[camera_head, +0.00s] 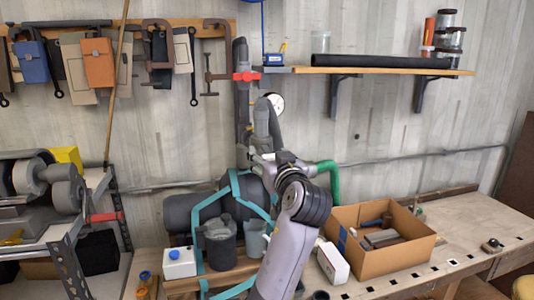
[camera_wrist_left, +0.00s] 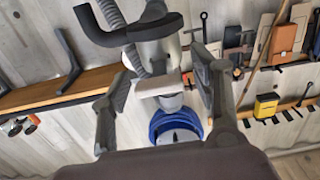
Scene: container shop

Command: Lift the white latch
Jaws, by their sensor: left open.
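In the left wrist view, a whitish bar-shaped piece (camera_wrist_left: 157,82), apparently the white latch, lies across a pale cylindrical part between my fingers. My left gripper (camera_wrist_left: 160,75) is open, one finger on each side of this piece. I see a gap on both sides and cannot tell any contact. In the head view my left gripper (camera_head: 260,157) is at the grey pipework by the wall, partly hidden by my own wrist. The latch cannot be made out there. My right gripper is not in view.
A dark bent tube (camera_wrist_left: 120,30) is close above the latch. A red valve handle (camera_head: 245,76) and a round gauge (camera_head: 276,103) are near my gripper. A wall shelf (camera_head: 390,70) is at the right. A cardboard box (camera_head: 385,262) stands on the bench (camera_head: 470,215).

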